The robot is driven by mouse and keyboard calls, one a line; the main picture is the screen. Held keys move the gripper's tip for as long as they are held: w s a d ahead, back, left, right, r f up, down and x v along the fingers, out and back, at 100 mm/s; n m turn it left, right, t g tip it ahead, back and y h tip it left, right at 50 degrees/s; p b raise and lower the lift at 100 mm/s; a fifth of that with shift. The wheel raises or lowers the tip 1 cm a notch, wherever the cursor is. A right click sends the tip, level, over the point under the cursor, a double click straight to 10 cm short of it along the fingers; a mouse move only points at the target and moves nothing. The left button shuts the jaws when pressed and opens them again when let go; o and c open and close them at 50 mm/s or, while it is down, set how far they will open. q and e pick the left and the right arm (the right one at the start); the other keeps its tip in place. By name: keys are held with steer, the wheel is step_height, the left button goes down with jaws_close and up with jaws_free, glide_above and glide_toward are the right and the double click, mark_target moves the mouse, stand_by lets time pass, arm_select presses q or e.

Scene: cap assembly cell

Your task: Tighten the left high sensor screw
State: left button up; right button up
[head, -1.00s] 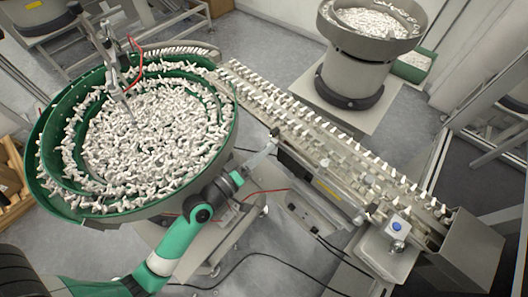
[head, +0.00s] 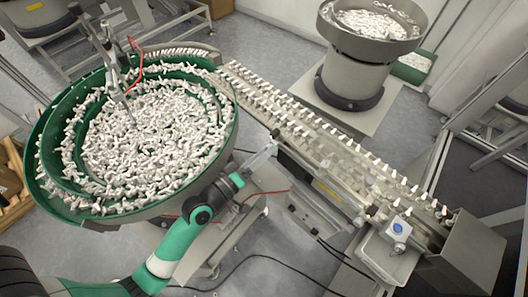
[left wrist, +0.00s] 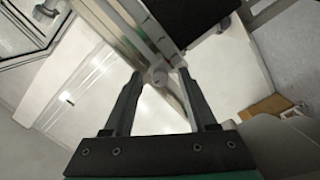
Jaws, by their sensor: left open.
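My left gripper (head: 268,152) is at the near side of the linear feed rail (head: 325,133), close to its end by the green bowl. In the left wrist view my left gripper (left wrist: 160,74) is open, with its two dark fingers apart. A small round grey knob (left wrist: 159,77), which looks like the sensor screw, shows between the fingertips on a metal bracket. I cannot tell whether the fingers touch it. In the head view the screw is too small to make out. My right gripper is not in view.
The green feeder bowl (head: 40,172) full of white parts stands left of my arm. A second bowl feeder (head: 350,72) stands at the back. A box with a blue button (head: 397,228) sits at the rail's lower right. Red and black cables run below my gripper.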

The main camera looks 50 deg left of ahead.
arm_select(q)
steer(key=s+b, duration=0.3)
steer(key=s, duration=0.8)
steer(key=shift+s+d, duration=0.25)
steer(key=shift+d, duration=0.2)
